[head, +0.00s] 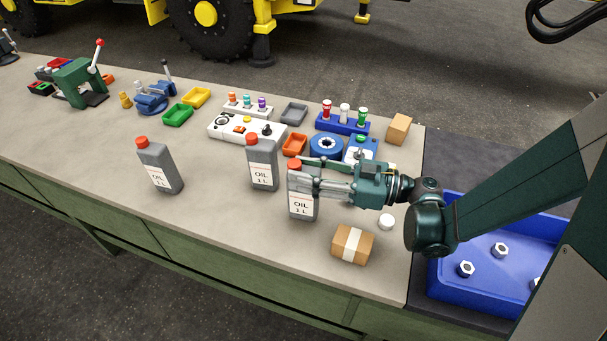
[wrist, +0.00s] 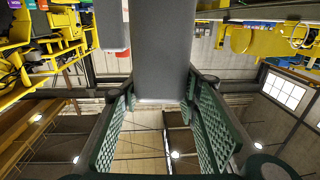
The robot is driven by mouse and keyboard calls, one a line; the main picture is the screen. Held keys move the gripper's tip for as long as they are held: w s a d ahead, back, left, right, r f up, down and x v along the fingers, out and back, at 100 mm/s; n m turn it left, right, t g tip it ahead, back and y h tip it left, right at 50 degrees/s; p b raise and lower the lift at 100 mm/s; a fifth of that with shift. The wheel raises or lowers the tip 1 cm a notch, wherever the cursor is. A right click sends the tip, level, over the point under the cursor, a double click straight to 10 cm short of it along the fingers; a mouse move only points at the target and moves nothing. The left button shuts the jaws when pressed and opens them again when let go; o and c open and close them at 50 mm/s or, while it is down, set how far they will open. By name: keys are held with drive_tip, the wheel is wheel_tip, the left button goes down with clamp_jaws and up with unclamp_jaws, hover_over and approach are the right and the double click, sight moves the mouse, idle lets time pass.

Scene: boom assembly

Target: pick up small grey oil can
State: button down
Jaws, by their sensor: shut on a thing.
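Several views of grey oil cans with red caps and white "OIL 1 L" labels: one can (head: 160,166) stands alone at left, another (head: 262,164) stands in the middle, and a third can (head: 303,206) is at my gripper. My gripper (head: 312,178) reaches in from the right and is shut on this third can, with its fingers across the upper body. In the wrist view the held can (wrist: 160,50) fills the space between the textured finger pads of my gripper (wrist: 162,95). Another grey can (wrist: 111,24) shows beside it. I cannot tell whether the held can touches the bench.
A cardboard box (head: 352,244) and a white round piece (head: 386,222) lie near the held can. A blue tape roll (head: 326,146), orange tray (head: 295,144) and white control box (head: 240,130) are behind. A blue crate (head: 480,300) with nuts is at right. The bench's front left is clear.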

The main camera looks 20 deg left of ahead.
drive_tip(key=shift+r+p, duration=1.1)
drive_tip(key=shift+r, duration=2.9)
drive_tip(key=shift+d, duration=0.1)
